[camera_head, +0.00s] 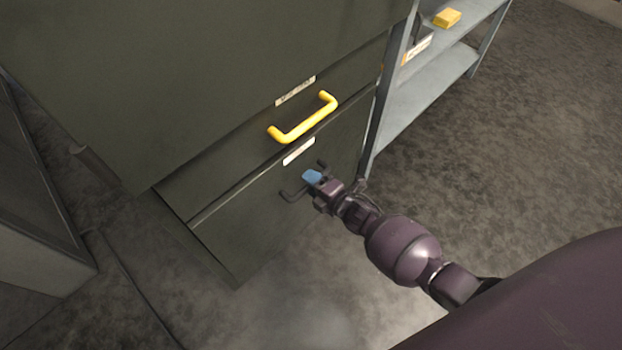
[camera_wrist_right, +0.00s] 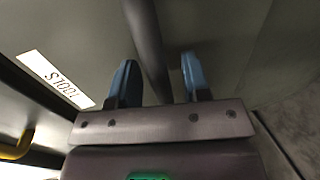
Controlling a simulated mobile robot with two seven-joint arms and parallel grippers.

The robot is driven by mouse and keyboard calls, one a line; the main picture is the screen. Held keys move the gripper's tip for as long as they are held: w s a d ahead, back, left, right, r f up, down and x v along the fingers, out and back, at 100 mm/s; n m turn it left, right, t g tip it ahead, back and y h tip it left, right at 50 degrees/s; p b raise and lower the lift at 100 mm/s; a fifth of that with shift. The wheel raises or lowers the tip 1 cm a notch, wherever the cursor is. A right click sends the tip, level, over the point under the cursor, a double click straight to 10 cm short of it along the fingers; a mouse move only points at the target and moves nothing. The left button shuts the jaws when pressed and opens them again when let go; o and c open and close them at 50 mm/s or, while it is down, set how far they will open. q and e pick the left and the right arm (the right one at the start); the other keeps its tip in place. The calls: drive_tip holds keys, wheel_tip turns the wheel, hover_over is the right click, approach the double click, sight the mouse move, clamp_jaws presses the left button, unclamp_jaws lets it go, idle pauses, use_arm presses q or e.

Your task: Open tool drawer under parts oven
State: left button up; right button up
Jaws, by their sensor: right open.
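The dark green parts oven (camera_head: 150,80) fills the left and middle of the head view. Its lower drawer, the tool drawer (camera_head: 235,235), looks shut and has a dark bar handle (camera_head: 290,195). A white label (camera_wrist_right: 58,79) in the right wrist view reads "TOOLS", upside down. My right gripper (camera_head: 312,177), with blue fingers, is at the dark handle. In the right wrist view the dark bar (camera_wrist_right: 146,40) runs between the open fingers of the gripper (camera_wrist_right: 157,80); contact cannot be told. My left gripper is not in view.
A yellow handle (camera_head: 304,119) sits on the panel above the tool drawer. A grey shelf rack (camera_head: 425,95) with a yellow block (camera_head: 447,18) stands to the right. The concrete floor (camera_head: 510,170) right of the drawer is clear.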

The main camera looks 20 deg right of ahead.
drive_tip(key=shift+c, duration=0.2)
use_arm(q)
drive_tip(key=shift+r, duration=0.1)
use_arm(e)
clamp_jaws()
drive_tip(key=shift+s, duration=0.1)
